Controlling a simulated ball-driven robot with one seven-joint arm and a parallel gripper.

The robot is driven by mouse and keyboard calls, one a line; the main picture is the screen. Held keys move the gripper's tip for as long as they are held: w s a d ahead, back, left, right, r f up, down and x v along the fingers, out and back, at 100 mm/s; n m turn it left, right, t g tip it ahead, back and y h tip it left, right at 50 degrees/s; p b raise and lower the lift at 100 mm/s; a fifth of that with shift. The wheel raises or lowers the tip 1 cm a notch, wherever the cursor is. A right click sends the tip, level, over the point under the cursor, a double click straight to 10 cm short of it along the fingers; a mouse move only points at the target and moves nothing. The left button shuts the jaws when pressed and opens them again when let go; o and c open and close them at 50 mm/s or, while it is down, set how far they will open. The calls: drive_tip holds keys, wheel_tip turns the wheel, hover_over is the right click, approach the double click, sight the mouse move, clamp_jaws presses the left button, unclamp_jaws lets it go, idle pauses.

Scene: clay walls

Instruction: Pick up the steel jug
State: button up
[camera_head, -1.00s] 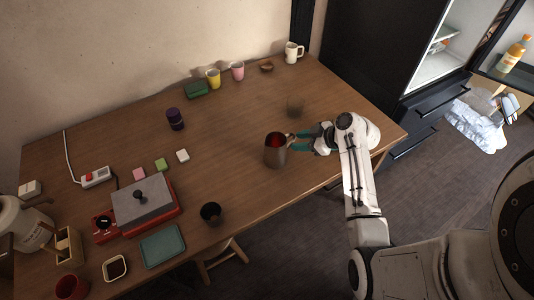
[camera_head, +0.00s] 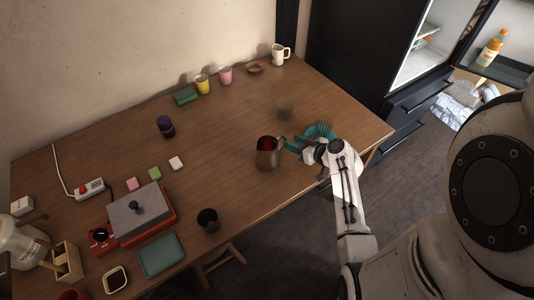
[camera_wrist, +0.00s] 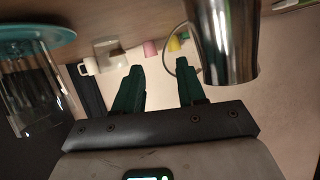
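The steel jug (camera_head: 267,155) stands upright on the wooden table, with a red inside and its handle towards my gripper. My gripper (camera_head: 289,143) is just right of the jug, at the handle side. The wrist view appears upside down. There the jug's shiny body (camera_wrist: 224,40) is at upper right. Its thin curved handle (camera_wrist: 167,66) shows beside the right finger, partly in the gap. My gripper (camera_wrist: 157,65) has its two green fingers spread apart, and the gap between them shows. Whether a finger touches the handle I cannot tell.
A clear glass (camera_wrist: 30,95) on a teal disc (camera_wrist: 35,32) is close to my left finger in the wrist view. A dark cup (camera_head: 208,219) is left of the jug, nearer the front edge. The back row holds a white mug (camera_head: 279,54) and cups. Table behind the jug is mostly clear.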

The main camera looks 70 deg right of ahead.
drive_tip(key=x, duration=0.1)
drive_tip(key=p+x, duration=0.1)
drive_tip(key=x, duration=0.2)
drive_tip(key=shift+w+a+r, duration=0.15)
drive_tip(key=shift+a+r, duration=0.05)
drive_tip(key=shift+a, duration=0.15)
drive_tip(key=shift+w+d+f+p, duration=0.2)
drive_tip(key=shift+w+f+p, duration=0.15)
drive_tip(key=shift+w, duration=0.2)
clamp_jaws()
drive_tip(key=shift+r, duration=0.1)
idle(0.6)
